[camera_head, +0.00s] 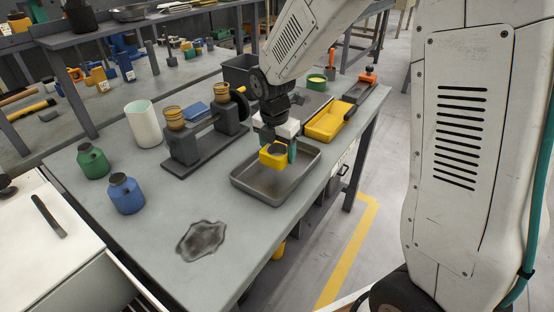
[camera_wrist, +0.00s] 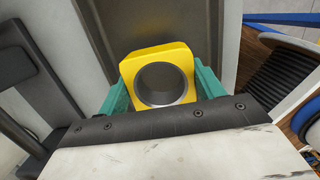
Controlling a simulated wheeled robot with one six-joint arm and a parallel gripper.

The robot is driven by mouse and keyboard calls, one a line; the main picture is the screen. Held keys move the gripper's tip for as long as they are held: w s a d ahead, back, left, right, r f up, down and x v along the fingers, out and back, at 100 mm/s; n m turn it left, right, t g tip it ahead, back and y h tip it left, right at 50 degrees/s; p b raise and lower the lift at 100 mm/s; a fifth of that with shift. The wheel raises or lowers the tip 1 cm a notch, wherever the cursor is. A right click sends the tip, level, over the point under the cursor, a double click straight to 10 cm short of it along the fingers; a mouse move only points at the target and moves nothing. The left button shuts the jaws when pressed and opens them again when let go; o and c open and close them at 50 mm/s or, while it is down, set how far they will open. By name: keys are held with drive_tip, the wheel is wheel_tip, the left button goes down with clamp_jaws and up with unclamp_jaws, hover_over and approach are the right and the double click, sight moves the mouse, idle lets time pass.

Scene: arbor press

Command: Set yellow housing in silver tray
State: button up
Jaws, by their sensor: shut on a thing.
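The yellow housing (camera_head: 272,156) is a block with a round grey-lined bore; the wrist view shows it from above (camera_wrist: 151,54). My gripper (camera_head: 280,150) is shut on it, with a teal finger on each side (camera_wrist: 160,88). The silver tray (camera_head: 247,186) is a shallow grey rectangular pan on the bench. The housing is over the tray's far part in the head view. I cannot tell whether it touches the tray floor. Part of the tray shows behind the housing in the wrist view (camera_wrist: 150,20).
The dark press fixture (camera_head: 190,149) stands left of the tray, with a white cup (camera_head: 144,124) beyond it. A yellow tray (camera_head: 327,121) lies behind the silver one.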

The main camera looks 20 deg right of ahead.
drive_tip(key=shift+f, duration=1.7)
drive_tip(key=shift+f, duration=0.15)
drive_tip(key=o, duration=1.3)
drive_tip(key=shift+c, duration=0.2)
wheel_tip(320, 180, up, 12)
drive_tip(key=s+a, duration=0.1)
drive_tip(key=s+d+r+m, duration=0.1)
drive_tip(key=s+r+m, duration=0.1)
drive_tip(key=s+m, duration=0.6)
drive_tip(key=s+d+r+m, duration=0.1)
drive_tip(key=s+r+m, duration=0.1)
drive_tip(key=s+m, duration=0.6)
drive_tip(key=s+d+r+m+y, duration=0.1)
drive_tip(key=s+d+r+m, duration=0.1)
drive_tip(key=s+m, duration=0.7)
drive_tip(key=shift+s+r, duration=0.55)
drive_tip(key=shift+s, duration=0.9)
